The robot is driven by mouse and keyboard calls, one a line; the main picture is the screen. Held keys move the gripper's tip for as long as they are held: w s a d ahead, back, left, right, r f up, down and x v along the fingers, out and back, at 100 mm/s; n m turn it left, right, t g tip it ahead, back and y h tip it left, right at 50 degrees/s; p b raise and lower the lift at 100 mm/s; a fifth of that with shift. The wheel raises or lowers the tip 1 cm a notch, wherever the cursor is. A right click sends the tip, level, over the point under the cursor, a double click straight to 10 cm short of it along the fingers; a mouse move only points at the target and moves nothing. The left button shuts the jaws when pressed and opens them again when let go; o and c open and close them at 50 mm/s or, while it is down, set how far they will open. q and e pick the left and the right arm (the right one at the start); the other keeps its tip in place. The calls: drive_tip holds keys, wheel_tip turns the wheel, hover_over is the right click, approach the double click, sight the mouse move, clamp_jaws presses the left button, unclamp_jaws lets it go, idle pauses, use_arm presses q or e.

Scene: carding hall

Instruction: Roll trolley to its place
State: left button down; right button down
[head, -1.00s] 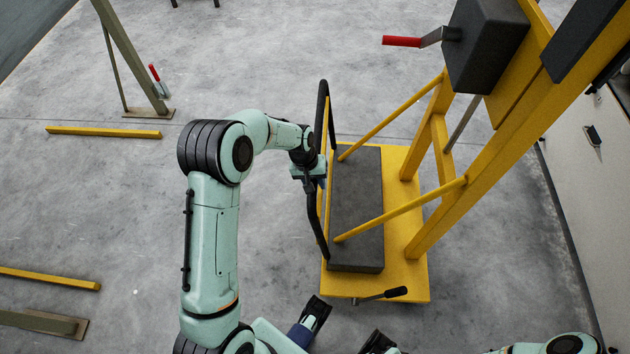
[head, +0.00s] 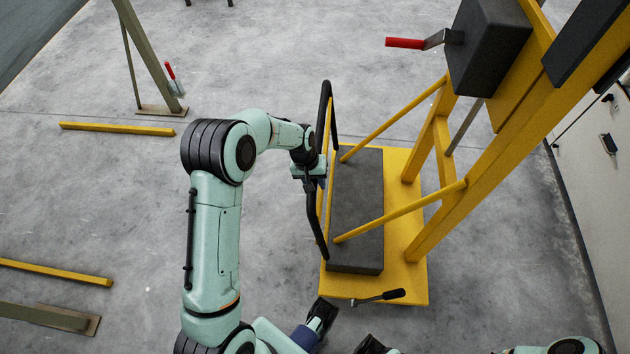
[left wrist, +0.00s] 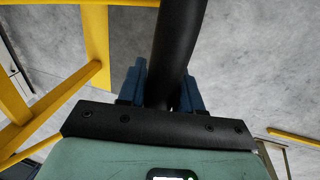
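The trolley is a yellow wheeled frame with a flat deck (head: 408,270), a dark grey block (head: 355,205) on it and a tall slanting yellow mast (head: 500,150). A black upright handle bar (head: 324,110) stands on its left side. My left gripper (head: 313,172) is at the middle of this bar. In the left wrist view the blue fingers (left wrist: 162,88) lie close on both sides of the black bar (left wrist: 178,45), shut on it. The contact faces are partly hidden.
Yellow floor strips lie at left (head: 117,129) and lower left (head: 55,272). A grey-green post (head: 150,60) with a red-handled lever stands at upper left. A pale wall or cabinet (head: 595,190) is close on the right. Open concrete floor lies left of the trolley.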

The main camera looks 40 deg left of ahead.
use_arm(q)
drive_tip(key=c, duration=0.7)
unclamp_jaws()
drive_tip(key=shift+a+f, duration=0.15)
drive_tip(key=shift+r, duration=0.5)
drive_tip(key=r, duration=0.4)
drive_tip(key=s+a+r+p, duration=0.1)
drive_tip(key=r, duration=0.3)
drive_tip(key=a+r, duration=0.1)
drive_tip(key=r, duration=0.3)
drive_tip(key=shift+s+r+p, duration=0.1)
drive_tip(key=shift+s+p, duration=0.1)
drive_tip(key=shift+p, duration=0.2)
